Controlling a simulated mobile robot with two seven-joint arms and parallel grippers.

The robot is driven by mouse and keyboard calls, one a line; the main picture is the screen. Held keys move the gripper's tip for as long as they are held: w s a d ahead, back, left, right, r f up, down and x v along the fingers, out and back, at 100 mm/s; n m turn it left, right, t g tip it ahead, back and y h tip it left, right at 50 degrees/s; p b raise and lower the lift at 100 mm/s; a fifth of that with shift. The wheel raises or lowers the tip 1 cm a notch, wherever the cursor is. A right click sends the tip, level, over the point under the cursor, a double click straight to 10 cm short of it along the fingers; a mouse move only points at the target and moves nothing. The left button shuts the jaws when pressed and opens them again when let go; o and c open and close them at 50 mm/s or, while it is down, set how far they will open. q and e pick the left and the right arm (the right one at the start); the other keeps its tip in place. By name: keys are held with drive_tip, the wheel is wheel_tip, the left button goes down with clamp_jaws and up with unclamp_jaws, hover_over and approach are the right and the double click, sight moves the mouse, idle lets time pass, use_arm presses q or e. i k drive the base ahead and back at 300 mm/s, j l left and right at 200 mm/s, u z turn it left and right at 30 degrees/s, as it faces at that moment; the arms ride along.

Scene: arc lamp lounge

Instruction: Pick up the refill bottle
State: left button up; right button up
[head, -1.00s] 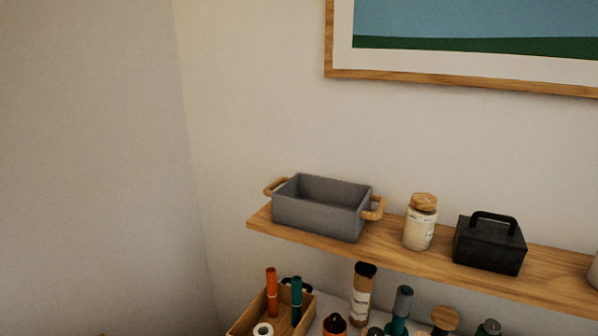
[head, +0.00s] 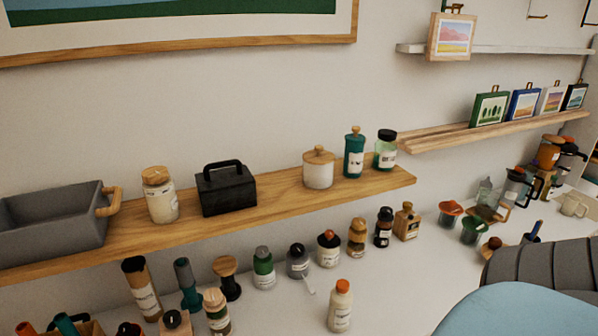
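Neither of my grippers is in the head view. Several bottles and jars stand upright on the white surface below the wooden shelf, and I cannot tell for sure which is the refill bottle. A white bottle with an orange cap (head: 340,308) stands nearest the front. Behind it are a green bottle with a grey cap (head: 263,268), a grey-white bottle with a dark top (head: 298,261) and a white jar with an orange knob (head: 328,249). A brown-amber jar (head: 357,238), a dark bottle (head: 383,228) and a wooden-topped bottle (head: 407,222) stand further right.
The wooden shelf (head: 280,205) holds a grey bin (head: 50,225), a cream jar (head: 160,197), a black box (head: 226,190) and more jars. Small pictures line another shelf at right. A light blue rounded surface (head: 520,312) and a dark ribbed shape (head: 545,268) fill the lower right.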

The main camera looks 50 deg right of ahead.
sight(340, 305)
drive_tip(key=z, duration=1.85)
